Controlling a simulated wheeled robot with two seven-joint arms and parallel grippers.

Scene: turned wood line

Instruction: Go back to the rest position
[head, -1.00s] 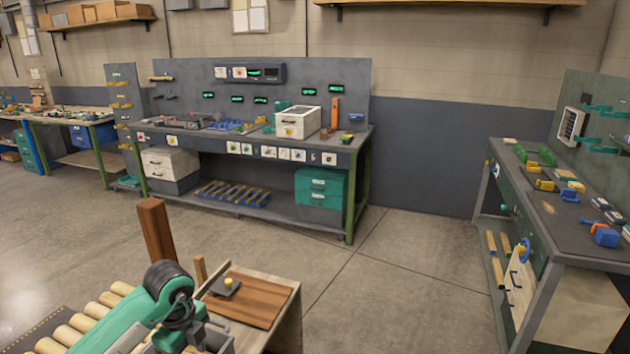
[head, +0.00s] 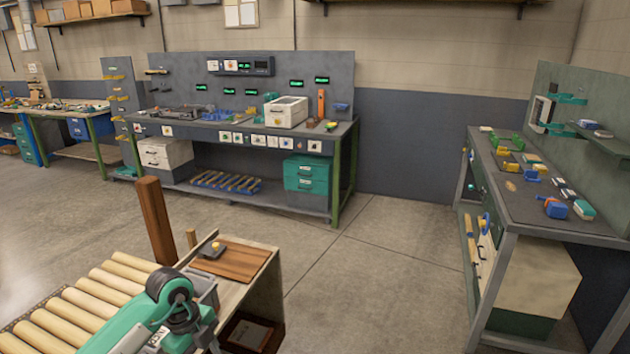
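One green arm of mine (head: 140,322) with a black joint shows at the bottom left of the head view, over wooden rollers. Its gripper cannot be made out. My other arm and its gripper are out of view. I see nothing held.
Wooden rollers (head: 75,308) lie at the lower left. Beside them is a low wooden stand with a brown board (head: 232,262) and an upright wooden post (head: 157,220). A grey workbench (head: 340,135) stands at the back and another bench (head: 575,228) at right. Open floor (head: 385,290) lies between.

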